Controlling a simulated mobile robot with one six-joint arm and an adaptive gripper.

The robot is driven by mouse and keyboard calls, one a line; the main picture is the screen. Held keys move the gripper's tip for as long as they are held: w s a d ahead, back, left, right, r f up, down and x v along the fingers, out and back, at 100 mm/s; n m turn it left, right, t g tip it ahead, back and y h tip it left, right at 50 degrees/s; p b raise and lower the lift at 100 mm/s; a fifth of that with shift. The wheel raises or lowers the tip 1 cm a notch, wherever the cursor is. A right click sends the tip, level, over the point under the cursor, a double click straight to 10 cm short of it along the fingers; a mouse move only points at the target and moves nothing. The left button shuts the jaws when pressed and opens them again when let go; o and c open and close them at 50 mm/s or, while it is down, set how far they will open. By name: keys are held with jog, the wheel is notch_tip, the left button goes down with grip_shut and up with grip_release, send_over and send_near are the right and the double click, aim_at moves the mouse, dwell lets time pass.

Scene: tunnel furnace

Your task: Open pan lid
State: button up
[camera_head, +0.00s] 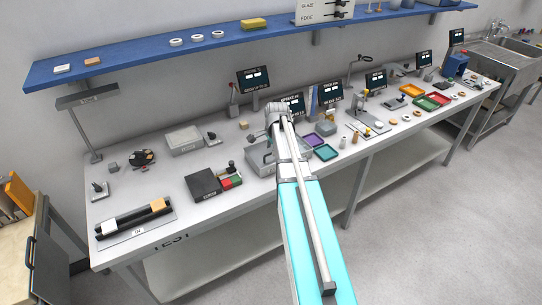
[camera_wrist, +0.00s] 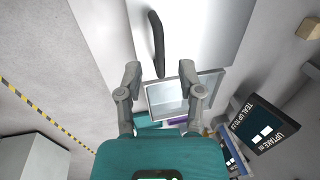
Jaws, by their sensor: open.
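In the wrist view, my gripper (camera_wrist: 160,72) is open, with its two grey fingers apart. A dark curved handle (camera_wrist: 157,35) lies ahead of the fingers, its near end showing in the gap between them. It lies over a pale flat surface (camera_wrist: 205,35) that may be the lid; I cannot tell for certain. A grey open-topped pan (camera_wrist: 217,82) shows between and beyond the fingers, its inside visible. In the head view, the grey pan (camera_head: 259,160) sits on the bench, partly hidden by my arm. My gripper is hidden there.
Purple and green trays (camera_head: 326,152) stand right of the pan. A black box (camera_head: 203,186) with coloured blocks stands to its left. Display screens (camera_head: 253,79) line the back of the bench. A blue shelf (camera_head: 150,54) runs above.

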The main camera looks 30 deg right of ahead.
jog(key=shift+w+f+b, duration=0.15)
jog(key=shift+f+b, duration=0.5)
jog(key=shift+f, duration=0.3)
grip_shut()
